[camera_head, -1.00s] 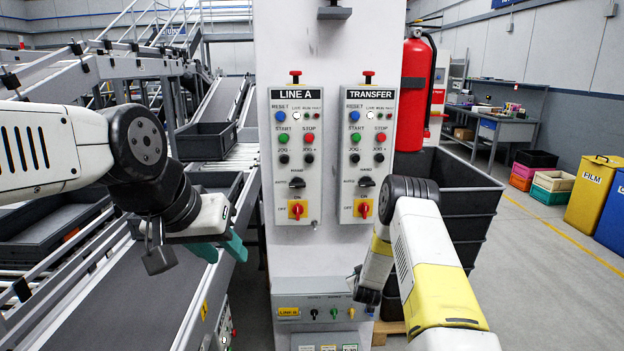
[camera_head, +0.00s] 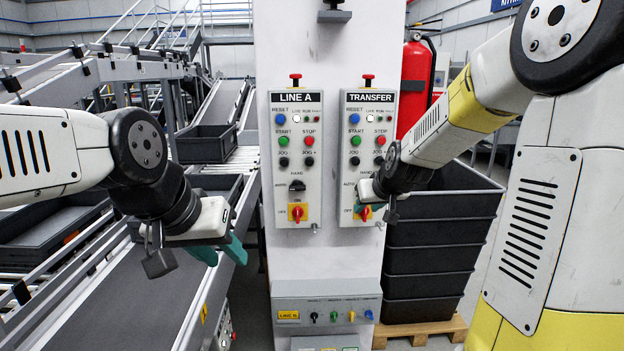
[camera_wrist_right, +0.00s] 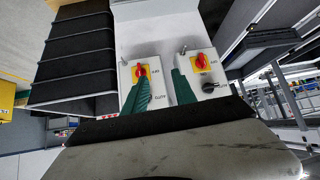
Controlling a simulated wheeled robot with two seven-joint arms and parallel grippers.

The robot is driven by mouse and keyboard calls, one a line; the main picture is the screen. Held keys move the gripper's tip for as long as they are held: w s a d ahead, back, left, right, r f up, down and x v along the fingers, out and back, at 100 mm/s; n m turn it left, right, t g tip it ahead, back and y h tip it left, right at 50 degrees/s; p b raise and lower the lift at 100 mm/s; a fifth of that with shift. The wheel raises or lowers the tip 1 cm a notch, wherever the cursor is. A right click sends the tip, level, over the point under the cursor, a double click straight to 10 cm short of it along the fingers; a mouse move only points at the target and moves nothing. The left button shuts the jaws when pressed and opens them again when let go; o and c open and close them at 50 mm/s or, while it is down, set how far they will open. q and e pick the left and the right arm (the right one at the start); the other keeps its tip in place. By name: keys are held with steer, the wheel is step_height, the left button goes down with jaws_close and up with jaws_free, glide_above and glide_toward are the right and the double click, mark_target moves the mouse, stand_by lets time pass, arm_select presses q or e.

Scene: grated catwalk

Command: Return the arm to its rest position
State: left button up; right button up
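My right arm comes in from the right in the head view, and its gripper is in front of the lower part of the TRANSFER box (camera_head: 370,110). It partly covers the red rotary switch (camera_head: 364,213) there. In the right wrist view, the two teal fingers of my right gripper (camera_wrist_right: 161,80) are apart with nothing between them. Contact with the box cannot be told. My left gripper (camera_head: 221,251) hangs at the left over the conveyor, its teal fingers apart and empty.
The LINE A box (camera_head: 296,150) is on the same white column (camera_head: 335,250), above a lower panel (camera_head: 326,310). Stacked black crates (camera_head: 440,240) on a pallet and a fire extinguisher (camera_head: 416,75) stand right of it. A conveyor belt (camera_head: 130,300) runs at the left.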

steer(key=s+r+g, duration=0.1)
steer(key=s+r, duration=0.1)
steer(key=s, duration=1.2)
steer(key=s+r+m+g, duration=0.1)
steer(key=s+r, duration=0.2)
steer(key=s, duration=1.2)
steer(key=shift+r+g, duration=0.3)
steer(key=shift+g, duration=0.1)
steer(key=shift+a, duration=0.1)
